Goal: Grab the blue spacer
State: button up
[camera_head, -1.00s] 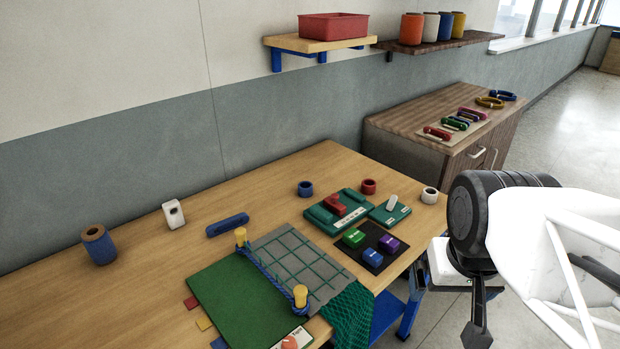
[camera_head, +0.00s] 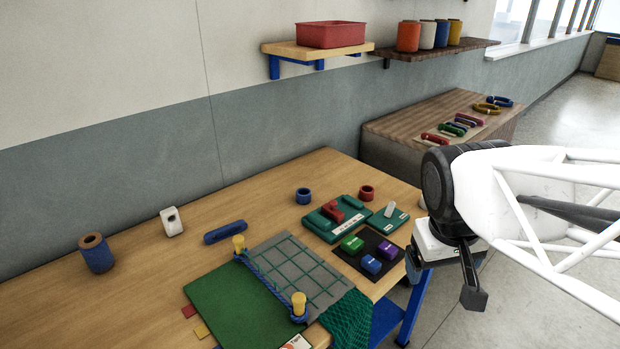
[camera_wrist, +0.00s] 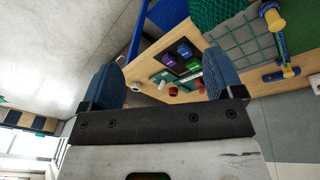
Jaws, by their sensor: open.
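The blue spacer looks to be the small blue ring (camera_head: 303,196) standing on the wooden table, left of the red ring (camera_head: 366,192) and behind the green tray. My gripper (camera_head: 445,280) is off the table's right edge in the head view, well to the right of the blue ring and apart from it. In the wrist view my gripper (camera_wrist: 160,62) shows two blue fingers spread apart with nothing held between them. The red ring also shows in the wrist view (camera_wrist: 172,91). I cannot make out the blue ring there; a finger may hide it.
A green tray (camera_head: 314,227) with a red piece, a black mat (camera_head: 347,257) with coloured blocks, a blue bar (camera_head: 225,232), a blue spool (camera_head: 97,253) and a net board with yellow-topped posts (camera_head: 210,296) share the table. The table's back middle is clear.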

jog(key=w+a+f+n+h, duration=0.2)
jog(key=w+a+n, duration=0.15)
jog(key=w, duration=0.75)
jog(key=w+a+f+n+h, duration=0.1)
jog(key=w+a+n+h, duration=0.2)
jog(key=w, duration=0.7)
jog(key=w+a+f+n+h, duration=0.25)
jog(key=w+n, duration=0.25)
jog(key=w, duration=0.6)
jog(key=n+t+h, duration=0.3)
jog(key=n+t, duration=0.2)
jog(key=n, duration=0.6)
send_near(308, 192)
jog(key=shift+s, duration=0.1)
jog(key=shift+d+m, duration=0.1)
jog(key=shift+m, duration=0.15)
jog(key=shift+w+d+f+g, duration=0.15)
jog(key=shift+w+d+f, duration=0.15)
jog(key=shift+d, duration=0.2)
jog(key=shift+w+d+f+g, duration=0.2)
jog(key=shift+w+d, duration=0.1)
jog(key=shift+d, duration=0.2)
jog(key=shift+x, duration=2.6)
